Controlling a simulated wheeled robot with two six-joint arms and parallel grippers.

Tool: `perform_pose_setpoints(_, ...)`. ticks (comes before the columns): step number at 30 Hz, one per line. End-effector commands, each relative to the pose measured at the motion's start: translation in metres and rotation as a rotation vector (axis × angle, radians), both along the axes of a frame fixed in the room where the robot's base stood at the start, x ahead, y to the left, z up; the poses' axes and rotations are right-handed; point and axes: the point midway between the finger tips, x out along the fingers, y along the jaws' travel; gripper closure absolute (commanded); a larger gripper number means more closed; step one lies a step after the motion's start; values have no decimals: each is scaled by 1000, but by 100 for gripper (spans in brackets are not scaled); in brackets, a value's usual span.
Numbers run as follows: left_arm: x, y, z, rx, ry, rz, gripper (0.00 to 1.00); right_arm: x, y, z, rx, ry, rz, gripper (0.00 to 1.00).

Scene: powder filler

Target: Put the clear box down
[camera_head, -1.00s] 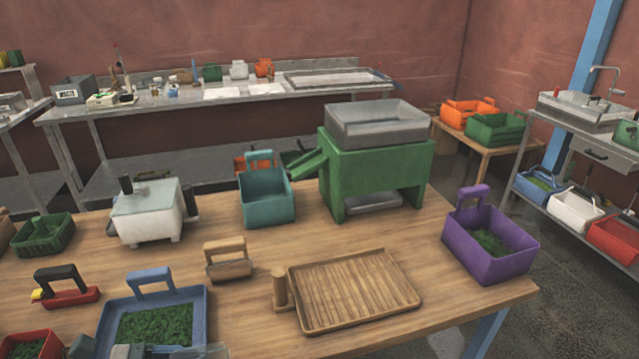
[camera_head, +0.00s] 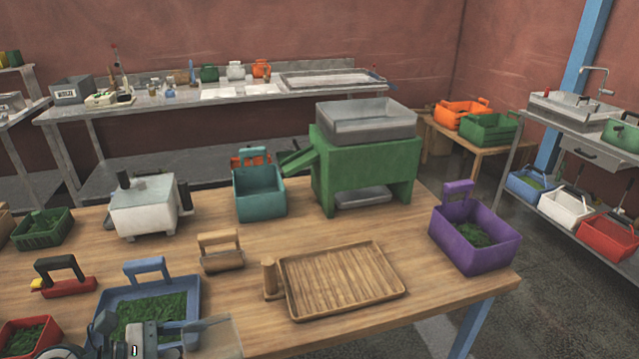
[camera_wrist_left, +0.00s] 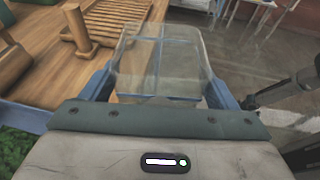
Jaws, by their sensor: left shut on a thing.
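The clear box (camera_wrist_left: 160,66) is a see-through open container between the two blue fingers of my left gripper (camera_wrist_left: 160,90) in the left wrist view. The gripper is shut on it. In the head view my left gripper (camera_head: 172,338) is at the bottom edge, with the clear box (camera_head: 214,338) to its right, partly cut off by the frame. The box is in front of the wooden table's (camera_head: 400,322) near side, close to the blue tray (camera_head: 193,302) of green material. Whether it touches the table cannot be told.
A ribbed wooden tray (camera_head: 340,278) lies at the table's near right, with a purple bin (camera_head: 475,238) beyond it.

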Motion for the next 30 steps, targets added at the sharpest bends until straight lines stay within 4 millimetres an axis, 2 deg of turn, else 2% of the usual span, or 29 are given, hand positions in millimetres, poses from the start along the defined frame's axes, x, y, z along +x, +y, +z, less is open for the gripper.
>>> perform_pose_setpoints(1, 14, -2, 1, -8, -7, 30, 47, -1, -3, 0, -3, 2, 1, 64)
perform_pose_setpoints(6, 52, -5, 0, -8, -5, 118, 47, -6, -9, 0, -10, 7, 3, 64)
perform_pose_setpoints(12, 79, -7, -2, -4, -2, 185, 47, -4, -10, 1, -11, 6, 3, 64)
perform_pose_setpoints(19, 84, -12, -7, 8, 8, 279, 47, -4, -9, 0, -10, 6, 2, 64)
perform_pose_setpoints(30, 84, -10, -5, 3, 5, 584, 47, -4, -1, 0, -1, 5, 1, 64)
